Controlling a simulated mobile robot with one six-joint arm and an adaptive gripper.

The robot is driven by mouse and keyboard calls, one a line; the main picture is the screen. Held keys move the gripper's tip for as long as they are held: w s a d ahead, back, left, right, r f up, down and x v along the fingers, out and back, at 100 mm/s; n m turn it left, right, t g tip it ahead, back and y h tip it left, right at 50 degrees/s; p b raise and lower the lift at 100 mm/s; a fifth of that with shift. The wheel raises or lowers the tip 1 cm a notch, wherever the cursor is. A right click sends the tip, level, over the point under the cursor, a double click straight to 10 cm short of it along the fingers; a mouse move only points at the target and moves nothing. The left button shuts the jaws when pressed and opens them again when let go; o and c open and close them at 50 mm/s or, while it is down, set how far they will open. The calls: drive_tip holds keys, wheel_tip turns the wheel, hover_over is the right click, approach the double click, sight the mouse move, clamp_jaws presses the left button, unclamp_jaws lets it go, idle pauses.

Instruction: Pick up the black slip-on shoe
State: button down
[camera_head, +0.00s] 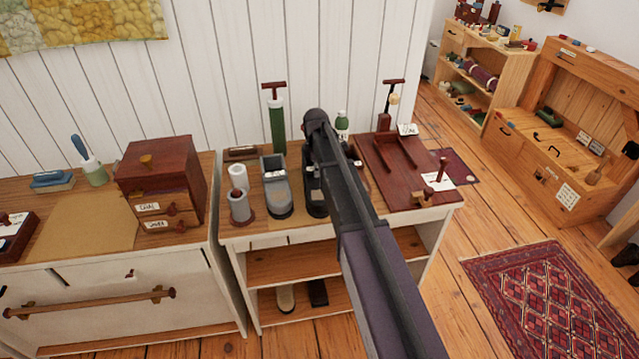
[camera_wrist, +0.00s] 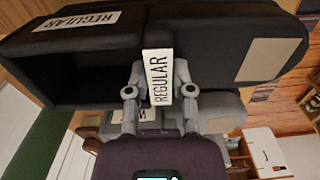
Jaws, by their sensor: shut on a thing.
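The black slip-on shoe (camera_head: 315,207) is beside a grey shoe (camera_head: 279,206) at the top of the small shelf unit, and my arm hides much of it. In the wrist view the black shoe (camera_wrist: 215,45) fills the upper part, with white REGULAR labels and a beige patch. My gripper (camera_wrist: 159,78) is shut on it, one finger on each side of a labelled part. The grey shoe also shows beyond the fingers in the wrist view (camera_wrist: 222,108). I cannot tell whether the black shoe is clear of the surface.
Grey cylinders (camera_head: 240,203) stand left of the shoes. A green pump (camera_head: 276,125) and a green bottle (camera_head: 342,127) stand behind. A dark red wooden tray (camera_head: 385,180) lies to the right, and a drawer box (camera_head: 160,170) stands on the left cabinet.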

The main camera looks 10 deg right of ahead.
drive_tip(key=shift+r, duration=0.1)
idle(0.3)
wheel_tip(320, 180, up, 10)
drive_tip(key=p, duration=1)
idle(1.2)
